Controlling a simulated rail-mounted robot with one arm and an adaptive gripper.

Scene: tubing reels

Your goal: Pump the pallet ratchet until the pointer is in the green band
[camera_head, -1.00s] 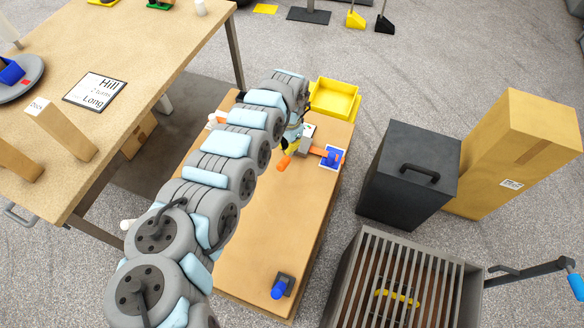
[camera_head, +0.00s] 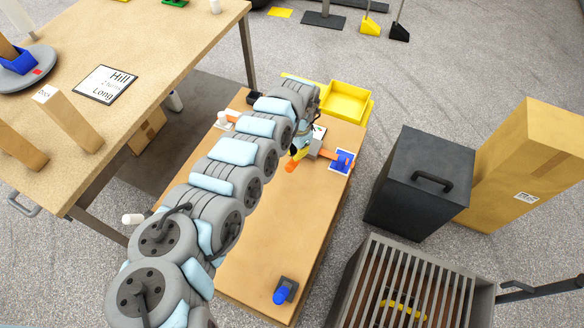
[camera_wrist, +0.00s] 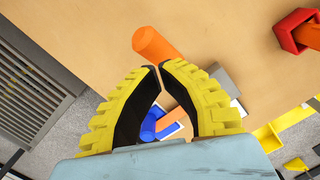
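The pallet ratchet stands on the wooden-topped pallet (camera_head: 250,250). It has a grey body (camera_head: 316,142), an orange handle (camera_head: 291,166) and an orange bar running to a blue part (camera_head: 343,160) on a white plate. My gripper (camera_wrist: 159,67) has yellow fingers with black pads, and its tips nearly meet. The orange handle (camera_wrist: 157,44) lies just beyond the tips, partly covered by the right finger; I cannot tell whether they touch. The blue part (camera_wrist: 148,128) shows between the fingers. The pointer and green band cannot be made out.
A yellow bin (camera_head: 346,101) stands beyond the ratchet. A black lidded box (camera_head: 415,190), a tall carton (camera_head: 530,165) and a slatted crate (camera_head: 410,285) stand to the right. A blue-topped fitting (camera_head: 281,294) sits on the pallet's near end. A work table (camera_head: 130,50) is at left.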

